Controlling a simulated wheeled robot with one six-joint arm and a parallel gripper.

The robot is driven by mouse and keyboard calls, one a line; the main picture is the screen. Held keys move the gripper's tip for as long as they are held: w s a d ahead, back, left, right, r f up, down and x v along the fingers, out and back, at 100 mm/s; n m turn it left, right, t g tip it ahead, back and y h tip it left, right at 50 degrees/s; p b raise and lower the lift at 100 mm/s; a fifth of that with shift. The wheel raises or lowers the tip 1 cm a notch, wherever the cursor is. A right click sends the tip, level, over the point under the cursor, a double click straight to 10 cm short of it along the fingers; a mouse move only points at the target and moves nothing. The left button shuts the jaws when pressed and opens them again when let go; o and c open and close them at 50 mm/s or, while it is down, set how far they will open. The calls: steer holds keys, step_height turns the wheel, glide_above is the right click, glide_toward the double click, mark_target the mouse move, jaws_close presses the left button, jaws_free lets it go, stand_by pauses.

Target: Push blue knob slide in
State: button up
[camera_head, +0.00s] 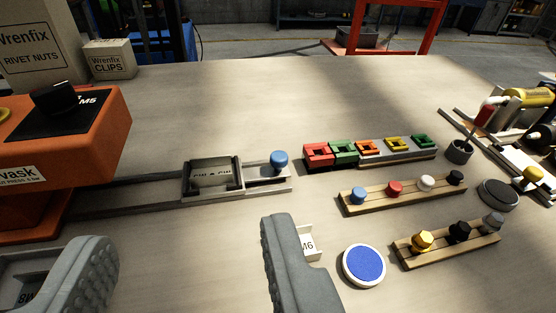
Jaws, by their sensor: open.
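The blue knob (279,160) stands upright at the right end of a flat grey slide (268,178). The slide carries a dark block or frame (213,177) with small lettering on it. The slide sits on a long rail (130,194) that runs left to the orange press (62,140), with the block and knob outside the press. My gripper (187,232) is open and empty, its two grey fingers wide apart at the bottom of the view. The fingers are nearer to the camera than the slide. The knob is to the right of and beyond the right fingertip, with neither finger touching it.
A row of coloured clips (368,147) stands right of the knob. Wooden strips with pegs (403,192) and coloured knobs (447,242) lie farther right. A blue round pad (364,265) and a white M6 tray (308,243) are beside the right finger. The table behind the slide is clear.

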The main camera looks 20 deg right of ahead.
steer(key=w+d+r+m+g, duration=0.1)
steer(key=w+d+r+g, duration=0.15)
steer(key=w+g, duration=0.65)
steer(key=m+g, duration=0.1)
steer(key=g, duration=0.5)
glide_toward(279, 155)
step_height(279, 155, down, 8)
steer(key=shift+s+d+f, duration=0.1)
steer(key=shift+f, duration=0.15)
stand_by(0.3)
jaws_close()
